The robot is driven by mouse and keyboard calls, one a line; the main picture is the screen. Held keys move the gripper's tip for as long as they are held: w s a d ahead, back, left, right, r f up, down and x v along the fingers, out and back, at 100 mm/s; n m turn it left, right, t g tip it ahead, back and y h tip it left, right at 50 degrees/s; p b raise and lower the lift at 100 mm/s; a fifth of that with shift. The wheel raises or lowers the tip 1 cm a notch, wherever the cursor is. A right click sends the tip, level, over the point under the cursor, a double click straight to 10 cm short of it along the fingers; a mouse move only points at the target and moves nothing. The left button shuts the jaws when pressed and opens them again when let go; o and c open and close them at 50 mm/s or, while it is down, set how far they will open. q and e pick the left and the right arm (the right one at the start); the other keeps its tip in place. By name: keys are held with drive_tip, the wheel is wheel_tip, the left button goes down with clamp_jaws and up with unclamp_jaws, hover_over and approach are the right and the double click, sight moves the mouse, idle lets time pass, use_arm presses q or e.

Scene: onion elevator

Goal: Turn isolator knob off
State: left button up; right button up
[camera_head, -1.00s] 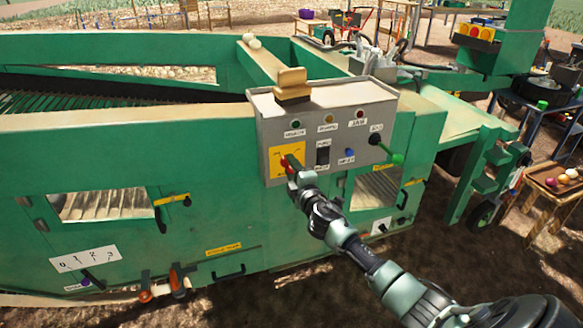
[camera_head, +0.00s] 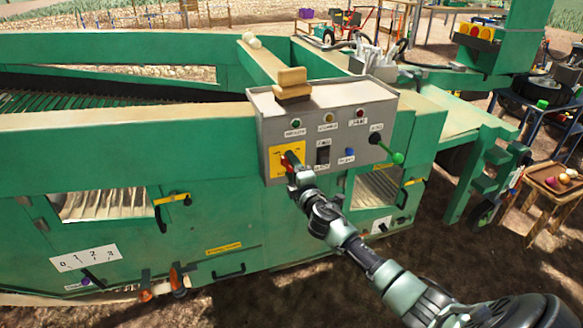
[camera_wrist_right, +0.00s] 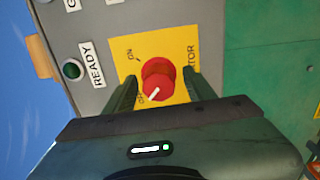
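The red isolator knob (camera_wrist_right: 158,80) sits on a yellow plate (camera_wrist_right: 178,45) marked ON and OFF. In the right wrist view its white pointer mark is turned to the lower left, beside the OFF label. In the head view the yellow plate (camera_head: 277,153) is on the left of the grey control box, and the knob is mostly hidden by my gripper. My right gripper (camera_wrist_right: 160,90) has one finger on each side of the knob, with a visible gap on both sides, so it is open around it. It also shows in the head view (camera_head: 291,165). My left gripper is not in view.
The grey control box (camera_head: 347,117) also carries a black switch (camera_head: 323,153), a blue button (camera_head: 349,152) and a green-knobbed lever (camera_head: 397,158) to the right. Wooden blocks (camera_head: 291,84) lie on top. The green machine wall (camera_head: 130,150) extends left.

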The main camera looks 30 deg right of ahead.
drive_tip(key=v, duration=0.7)
drive_tip(key=shift+s, duration=0.4)
drive_tip(key=shift+a, duration=0.1)
